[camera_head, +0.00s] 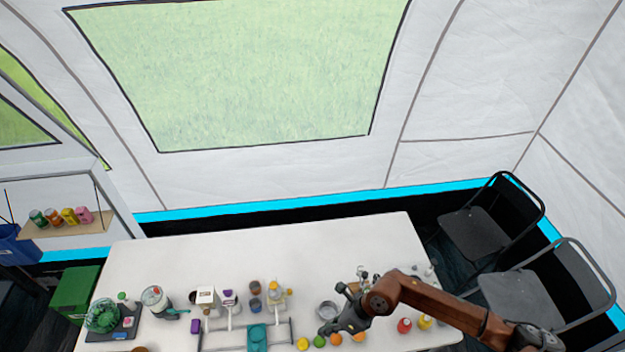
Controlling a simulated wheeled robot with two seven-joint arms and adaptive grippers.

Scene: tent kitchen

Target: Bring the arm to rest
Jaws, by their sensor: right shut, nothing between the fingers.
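My right arm comes in from the lower right in the head view. Its brown links reach in over the right part of the white table (330,240). My right gripper (326,329) is dark, shut and empty, and points left and down over the table's near side. A small metal bowl (327,309) lies just beyond it. A green lime (319,341) and orange fruits lie close below the gripper. Whether the fingers touch any of them is hard to tell. My left gripper is not in view.
Bottles, jars and a teal item (257,337) crowd the table's near left and middle. A red item (404,325) and a yellow one (425,322) lie beside my right arm. The table's far half is clear. Two dark folding chairs (475,232) (535,298) stand at right.

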